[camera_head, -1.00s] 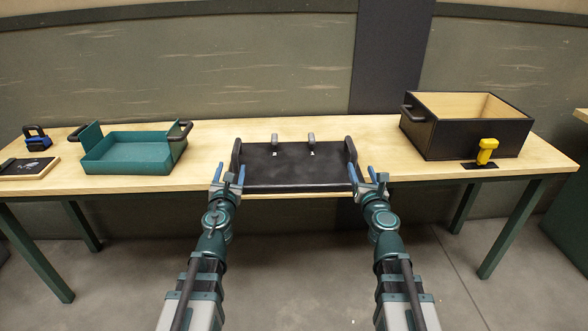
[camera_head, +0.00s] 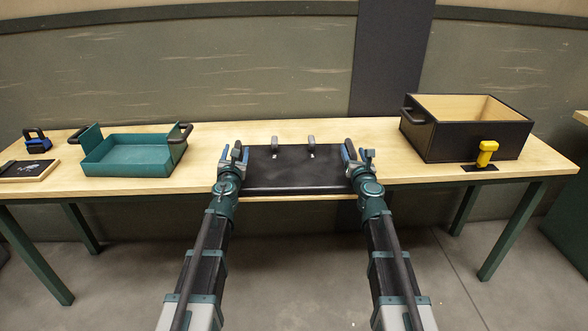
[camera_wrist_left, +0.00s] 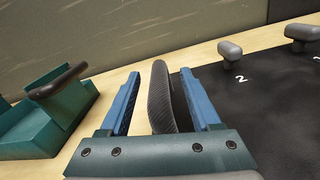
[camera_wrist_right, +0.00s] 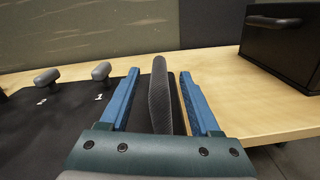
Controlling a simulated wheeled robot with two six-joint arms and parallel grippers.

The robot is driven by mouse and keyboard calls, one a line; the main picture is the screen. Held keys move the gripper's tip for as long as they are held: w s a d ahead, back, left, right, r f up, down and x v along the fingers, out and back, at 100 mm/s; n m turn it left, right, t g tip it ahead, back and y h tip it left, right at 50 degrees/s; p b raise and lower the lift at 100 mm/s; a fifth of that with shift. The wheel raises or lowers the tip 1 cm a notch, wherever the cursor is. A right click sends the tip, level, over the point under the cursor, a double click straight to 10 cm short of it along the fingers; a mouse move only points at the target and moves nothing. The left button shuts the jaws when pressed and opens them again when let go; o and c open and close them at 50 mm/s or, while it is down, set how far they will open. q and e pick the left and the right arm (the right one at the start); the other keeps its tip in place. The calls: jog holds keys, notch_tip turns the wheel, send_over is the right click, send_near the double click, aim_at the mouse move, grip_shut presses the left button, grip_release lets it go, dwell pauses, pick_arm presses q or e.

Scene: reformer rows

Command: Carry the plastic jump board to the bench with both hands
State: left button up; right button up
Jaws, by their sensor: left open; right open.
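The black board (camera_head: 295,172) lies flat on the wooden table, with a dark raised handle along each side and two grey pegs (camera_head: 275,141) near its far edge. My left gripper (camera_head: 233,152) is open at the board's left end; in the left wrist view its blue fingers stand on either side of the left handle (camera_wrist_left: 160,98). My right gripper (camera_head: 358,154) is open at the right end; in the right wrist view its fingers stand on either side of the right handle (camera_wrist_right: 159,95). Whether any finger touches a handle cannot be told.
A teal open tray (camera_head: 130,170) with dark handles stands to the left. A blue-and-black handled object (camera_head: 37,142) and a small dark panel (camera_head: 28,170) lie at the far left. A black box (camera_head: 470,143) and a yellow knob (camera_head: 486,153) are at the right.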

pick_arm(q)
jog(key=shift+w+a, duration=0.1)
jog(key=shift+w, duration=1)
pick_arm(e)
jog(key=shift+w, duration=1.1)
pick_arm(q)
grip_shut()
pick_arm(e)
grip_shut()
pick_arm(q)
jog(key=shift+s, duration=0.1)
